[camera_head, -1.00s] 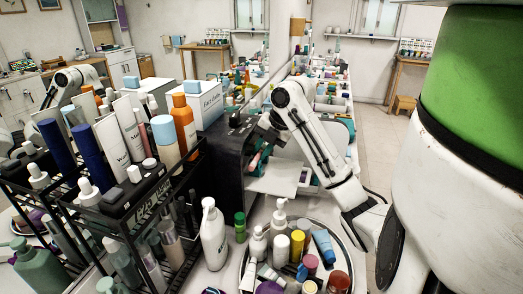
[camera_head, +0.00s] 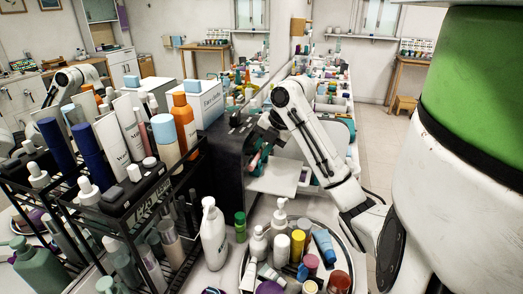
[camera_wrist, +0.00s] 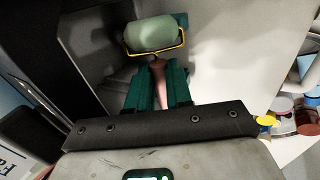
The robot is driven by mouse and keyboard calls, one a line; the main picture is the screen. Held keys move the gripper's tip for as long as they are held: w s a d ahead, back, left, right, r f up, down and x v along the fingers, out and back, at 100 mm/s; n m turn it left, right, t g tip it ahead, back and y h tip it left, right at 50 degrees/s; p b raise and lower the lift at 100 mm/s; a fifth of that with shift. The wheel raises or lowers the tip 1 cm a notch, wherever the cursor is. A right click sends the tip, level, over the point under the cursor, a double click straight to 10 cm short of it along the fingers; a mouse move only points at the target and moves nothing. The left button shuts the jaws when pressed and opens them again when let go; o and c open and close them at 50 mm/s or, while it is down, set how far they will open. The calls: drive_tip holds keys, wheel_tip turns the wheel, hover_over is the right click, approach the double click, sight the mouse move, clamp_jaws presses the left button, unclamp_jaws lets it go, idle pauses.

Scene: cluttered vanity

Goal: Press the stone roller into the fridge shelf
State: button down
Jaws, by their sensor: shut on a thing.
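The stone roller (camera_wrist: 153,35) has a pale green barrel in a gold frame and a pink handle. My gripper (camera_wrist: 158,78) is shut on the handle between its teal fingers, and the barrel sticks out beyond the fingertips. In the head view my gripper is partly hidden by my arm, and the pink handle (camera_head: 257,158) shows beside the dark fridge (camera_head: 224,165). The fridge stands left of my gripper, and its opening faces right. In the wrist view the barrel lies over a grey and white area. I cannot tell whether it touches the shelf.
A black rack (camera_head: 140,215) full of bottles stands at the front left. A white pump bottle (camera_head: 213,238) and a round tray (camera_head: 350,255) of several bottles stand in front. A white box (camera_head: 198,103) rests on top behind the rack. A white panel (camera_head: 272,180) lies below my gripper.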

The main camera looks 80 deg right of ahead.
drive_tip(key=shift+w+a+f+b, duration=0.1)
drive_tip(key=shift+a+f+b, duration=0.05)
drive_tip(key=shift+f+b, duration=0.95)
idle(1.5)
drive_tip(key=shift+r, duration=0.1)
drive_tip(key=c, duration=0.9)
unclamp_jaws()
drive_tip(key=shift+c, duration=0.2)
drive_tip(key=p+v, duration=0.1)
drive_tip(key=v, duration=1)
drive_tip(key=shift+r, duration=0.25)
